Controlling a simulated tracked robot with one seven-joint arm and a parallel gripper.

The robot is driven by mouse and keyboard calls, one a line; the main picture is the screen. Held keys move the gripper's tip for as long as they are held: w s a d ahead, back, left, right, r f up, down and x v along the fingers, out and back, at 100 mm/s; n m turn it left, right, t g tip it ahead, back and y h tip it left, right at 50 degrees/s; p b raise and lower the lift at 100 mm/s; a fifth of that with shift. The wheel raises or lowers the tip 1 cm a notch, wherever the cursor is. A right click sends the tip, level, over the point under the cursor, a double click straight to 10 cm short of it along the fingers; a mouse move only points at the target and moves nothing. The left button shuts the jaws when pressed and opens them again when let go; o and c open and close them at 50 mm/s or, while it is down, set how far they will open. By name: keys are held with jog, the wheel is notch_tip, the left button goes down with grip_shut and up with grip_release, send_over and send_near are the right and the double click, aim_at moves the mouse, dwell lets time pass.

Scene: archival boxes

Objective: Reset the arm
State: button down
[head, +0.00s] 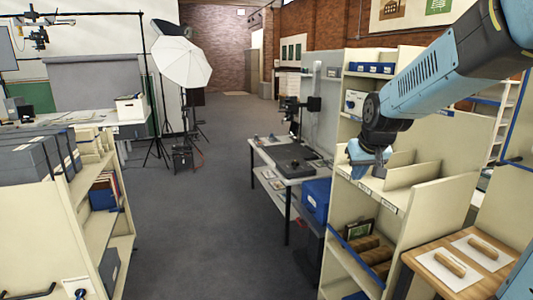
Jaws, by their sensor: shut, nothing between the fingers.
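My gripper (367,172) is at the right of the head view, at the end of my blue and black arm, which reaches in from the upper right. It points down over the top of a cream shelf unit (440,145), close to the low dividers there. Its fingers are small in the picture and look closed, with nothing held. I cannot tell whether the fingertips touch the shelf.
A wooden table (420,270) with two white sheets bearing wooden blocks is at the lower right. A work table (262,152) stands in the middle. Cream shelves (85,190) with grey boxes are at left. The grey floor aisle (200,220) between is clear.

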jog(key=s+r, duration=0.1)
jog(key=s, duration=1)
jog(key=s+r, duration=0.2)
jog(key=s, duration=0.9)
jog(key=shift+s+a+r+m, duration=0.25)
jog(key=shift+a+r+m, duration=0.05)
jog(key=shift+a+m, duration=0.15)
